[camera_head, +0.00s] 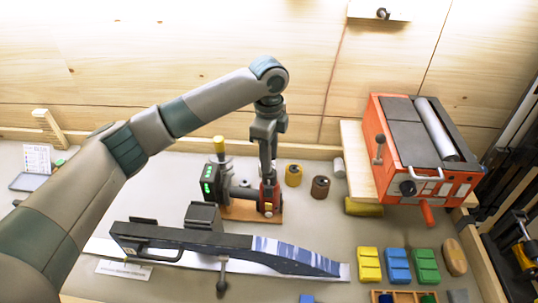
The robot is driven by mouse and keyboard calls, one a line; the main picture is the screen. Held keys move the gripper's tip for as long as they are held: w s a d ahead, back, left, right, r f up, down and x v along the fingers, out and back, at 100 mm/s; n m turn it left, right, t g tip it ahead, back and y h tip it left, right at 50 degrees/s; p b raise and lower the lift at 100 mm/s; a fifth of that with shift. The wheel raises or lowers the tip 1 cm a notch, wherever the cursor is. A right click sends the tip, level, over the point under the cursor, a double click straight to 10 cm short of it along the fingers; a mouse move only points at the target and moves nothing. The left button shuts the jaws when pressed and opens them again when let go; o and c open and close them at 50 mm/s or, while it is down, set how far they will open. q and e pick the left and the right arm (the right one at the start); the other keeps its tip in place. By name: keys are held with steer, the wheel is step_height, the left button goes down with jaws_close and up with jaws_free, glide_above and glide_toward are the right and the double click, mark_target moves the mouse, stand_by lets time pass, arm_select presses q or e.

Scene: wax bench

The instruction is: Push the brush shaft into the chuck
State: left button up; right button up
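A small black machine (216,184) with green lights stands on a brown board (238,213) near the middle of the bench. A dark horizontal part (243,194) runs from it to a red and black upright part (268,198) at the board's right end. I cannot tell surely which parts are the chuck and the brush shaft. My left gripper (268,178) points down right above the red part, at or near it. Its fingertips are too small and dark to tell whether they are open or shut. My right gripper is not in view.
A black bench vise (205,217) and a ski (285,252) with a blue pattern lie in front. Yellow (293,176) and brown (320,187) rolls stand right of the board. An orange machine (420,150) fills the back right. Yellow (369,265), blue (397,266) and green (426,267) blocks lie at front right.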

arm_select(q)
steer(key=shift+r, duration=0.1)
steer(key=shift+w+r+b, duration=0.1)
steer(key=shift+r+b, duration=0.45)
steer(key=shift+r, duration=0.3)
step_height(320, 180, up, 16)
steer(key=b, duration=0.5)
steer(key=shift+f, duration=0.25)
steer(key=shift+f, duration=0.1)
